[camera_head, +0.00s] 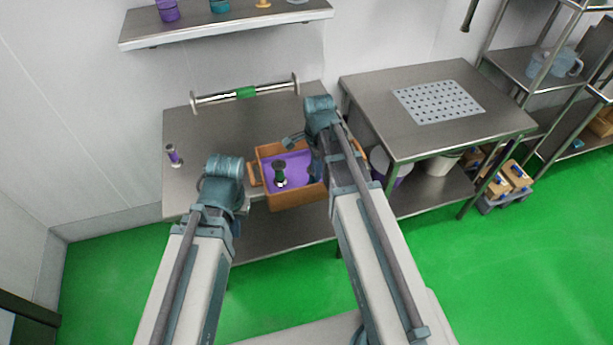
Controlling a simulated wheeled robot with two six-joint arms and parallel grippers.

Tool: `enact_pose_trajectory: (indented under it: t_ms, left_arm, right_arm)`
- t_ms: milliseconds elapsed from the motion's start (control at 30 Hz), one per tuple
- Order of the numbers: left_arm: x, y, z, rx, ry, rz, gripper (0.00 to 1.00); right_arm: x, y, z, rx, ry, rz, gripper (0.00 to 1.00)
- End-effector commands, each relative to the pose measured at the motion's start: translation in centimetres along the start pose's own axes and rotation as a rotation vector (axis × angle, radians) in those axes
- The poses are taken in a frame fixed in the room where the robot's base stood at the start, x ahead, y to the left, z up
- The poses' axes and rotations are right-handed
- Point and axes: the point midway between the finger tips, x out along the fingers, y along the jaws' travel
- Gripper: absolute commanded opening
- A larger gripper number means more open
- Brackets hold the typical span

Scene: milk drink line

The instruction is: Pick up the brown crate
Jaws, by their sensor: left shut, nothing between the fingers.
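The brown crate (297,200) stands on the left steel table, near its front edge. Its inside is purple, and a dark bottle-like thing with a pale base (280,174) stands in it. A brown handle sticks out on the crate's left side. My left gripper (243,188) is shut and empty beside the crate's left side, mostly hidden by its own wrist. My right gripper (317,165) is at the crate's right part and covers some of it; its fingers are not clear, so I cannot tell if it touches or grips the crate.
A small purple-and-grey thing (174,155) stands at the table's left. A second steel table (370,95) with a perforated plate (438,101) stands to the right. A wall shelf (230,24) hangs above.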

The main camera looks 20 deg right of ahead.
Motion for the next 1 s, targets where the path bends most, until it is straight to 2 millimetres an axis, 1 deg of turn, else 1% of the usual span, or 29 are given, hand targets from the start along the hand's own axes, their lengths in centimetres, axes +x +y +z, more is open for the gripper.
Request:
enact_pose_trajectory:
  t_ms: [33,300,400,567,667,767,1000]
  left_arm:
    - [1.6,0.1,-0.1,0.000,0.000,0.000,0.00]
    - [5.1,0.5,-0.3,-0.002,0.000,0.000,0.00]
    - [5.6,0.5,-0.3,-0.002,0.000,0.000,0.00]
    - [5.5,0.5,-0.3,-0.003,0.000,0.000,0.00]
    - [5.8,0.5,-0.3,-0.002,0.000,0.000,0.00]
    - [6.5,0.6,-0.4,-0.002,0.000,0.000,0.00]
    - [9.5,0.9,-0.6,-0.002,0.000,0.000,0.00]
  right_arm:
    - [1.6,0.0,0.0,0.000,0.000,0.000,0.25]
    - [5.2,0.0,0.0,-0.001,0.000,0.000,0.25]
    - [5.6,0.0,0.0,-0.001,0.000,0.000,0.25]
    - [5.5,0.0,0.0,-0.001,0.000,0.000,0.25]
    - [5.8,0.0,0.0,-0.001,0.000,0.000,0.25]
    - [6.5,0.1,-0.1,-0.001,0.000,0.000,0.25]
    - [9.6,0.2,-0.3,0.000,0.000,0.000,0.25]
